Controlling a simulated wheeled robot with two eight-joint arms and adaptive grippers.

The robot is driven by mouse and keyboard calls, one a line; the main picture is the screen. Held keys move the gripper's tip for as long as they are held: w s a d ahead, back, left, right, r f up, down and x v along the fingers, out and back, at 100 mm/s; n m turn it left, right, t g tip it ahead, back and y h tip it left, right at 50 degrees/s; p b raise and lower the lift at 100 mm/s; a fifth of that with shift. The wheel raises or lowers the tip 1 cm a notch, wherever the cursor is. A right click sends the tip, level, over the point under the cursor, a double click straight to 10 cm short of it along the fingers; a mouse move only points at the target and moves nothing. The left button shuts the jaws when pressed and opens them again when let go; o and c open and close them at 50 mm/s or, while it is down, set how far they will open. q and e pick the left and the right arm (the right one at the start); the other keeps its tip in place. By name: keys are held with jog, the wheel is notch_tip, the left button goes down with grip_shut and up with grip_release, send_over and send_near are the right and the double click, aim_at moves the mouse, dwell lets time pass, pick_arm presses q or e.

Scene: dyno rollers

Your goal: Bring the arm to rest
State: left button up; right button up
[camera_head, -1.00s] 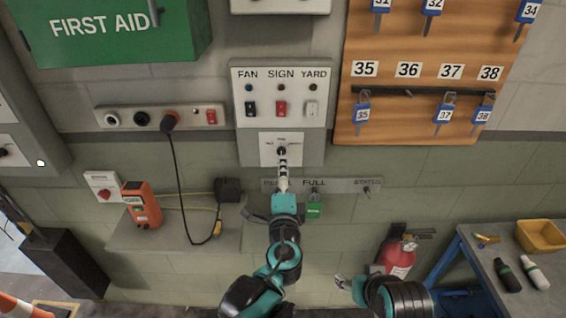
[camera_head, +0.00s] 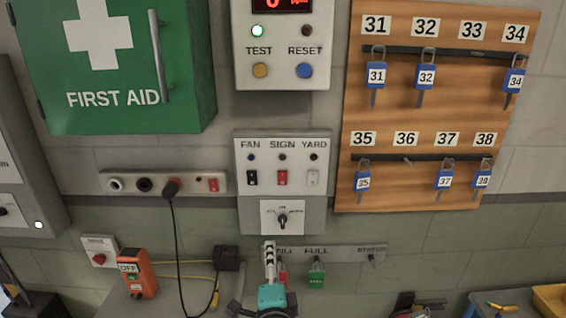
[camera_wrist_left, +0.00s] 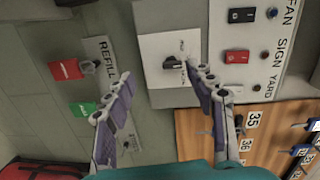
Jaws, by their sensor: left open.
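My left gripper (camera_head: 268,248) is in the lower middle of the head view, just below the rotary switch (camera_head: 283,220) on its white plate. In the left wrist view the two fingers (camera_wrist_left: 157,68) are spread wide with nothing between them. The black switch knob (camera_wrist_left: 175,63) shows beyond the fingertips, apart from them. In the head view the fingers partly cover the label strip (camera_head: 345,253) and its red tag (camera_head: 283,274). My right gripper is not in view.
Above the switch is a panel with FAN, SIGN and YARD toggles (camera_head: 282,177). A key board (camera_head: 440,115) hangs at the right. A green first aid box (camera_head: 120,60) is upper left. An orange device (camera_head: 136,273) sits on a shelf at lower left, near a hanging black cable (camera_head: 178,240).

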pick_arm(q)
jog(key=s+a+f+n+g+y, duration=0.1)
jog(key=s+a+f+n+g, duration=0.25)
jog(key=a, duration=0.35)
jog(key=s+a+f+n+g+y, duration=0.2)
jog(key=a+f+n, duration=0.25)
jog(key=a, duration=0.35)
jog(key=s+f+n+g+h+b, duration=0.1)
jog(key=s+f+n+g+h, duration=0.3)
jog(key=s, duration=0.7)
notch_tip(320, 180, down, 2)
jog(key=n, duration=0.4)
jog(key=shift+a+f, duration=0.15)
jog(key=shift+a, duration=0.15)
jog(key=shift+g, duration=0.25)
